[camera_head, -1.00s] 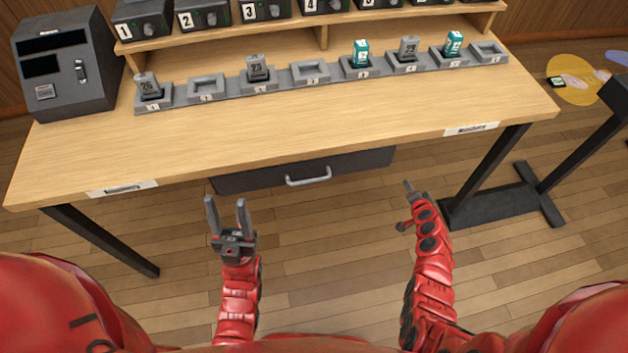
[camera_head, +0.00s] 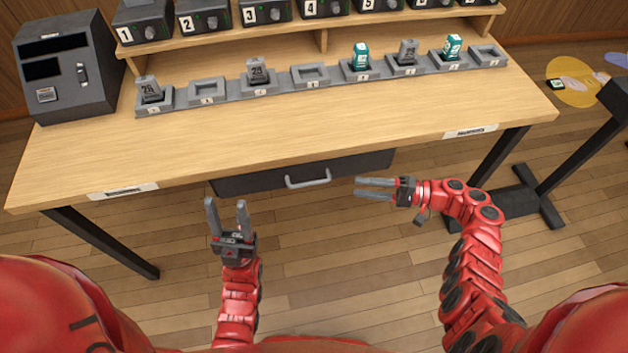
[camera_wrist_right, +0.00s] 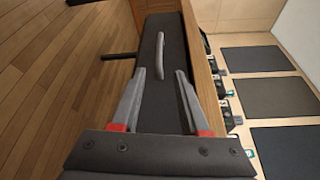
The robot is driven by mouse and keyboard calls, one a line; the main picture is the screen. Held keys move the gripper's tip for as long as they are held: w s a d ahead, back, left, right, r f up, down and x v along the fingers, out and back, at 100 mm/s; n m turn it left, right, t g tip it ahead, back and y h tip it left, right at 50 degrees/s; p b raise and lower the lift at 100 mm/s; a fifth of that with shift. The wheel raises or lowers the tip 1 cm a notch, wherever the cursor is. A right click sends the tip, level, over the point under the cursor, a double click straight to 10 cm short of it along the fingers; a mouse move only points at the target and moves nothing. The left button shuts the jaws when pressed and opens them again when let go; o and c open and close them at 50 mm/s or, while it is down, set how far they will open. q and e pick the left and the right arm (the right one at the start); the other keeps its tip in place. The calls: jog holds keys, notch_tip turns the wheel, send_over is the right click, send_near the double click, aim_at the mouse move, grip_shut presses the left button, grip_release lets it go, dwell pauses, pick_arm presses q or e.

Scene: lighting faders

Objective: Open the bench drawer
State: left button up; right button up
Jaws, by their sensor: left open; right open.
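The dark bench drawer (camera_head: 240,180) sits shut under the front edge of the wooden bench (camera_head: 300,135). Its grey bar handle (camera_head: 307,180) is on the front face. My right gripper (camera_head: 358,187) is open and empty, to the right of the handle, with its fingers pointing left toward it. In the right wrist view the handle (camera_wrist_right: 160,55) lies beyond the open fingertips (camera_wrist_right: 160,72), between their lines and apart from them. My left gripper (camera_head: 227,203) is open and empty, below and left of the handle, with fingers pointing up.
A grey console (camera_head: 70,70) stands at the bench's left. A row of numbered grey slots (camera_head: 207,92) holds several grey and teal blocks. A dark stand (camera_head: 570,145) is at the right. The floor in front of the drawer is clear.

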aim_at(314, 183)
jog(key=a, duration=0.4)
jog(key=w+a, duration=0.1)
jog(key=a, duration=0.4)
jog(key=a+f, duration=0.1)
jog(key=a, duration=0.3)
jog(key=shift+w+a+f+p, duration=0.1)
jog(key=shift+w+a+p, duration=0.15)
jog(key=shift+w+p, duration=0.1)
grip_shut()
dwell(0.6)
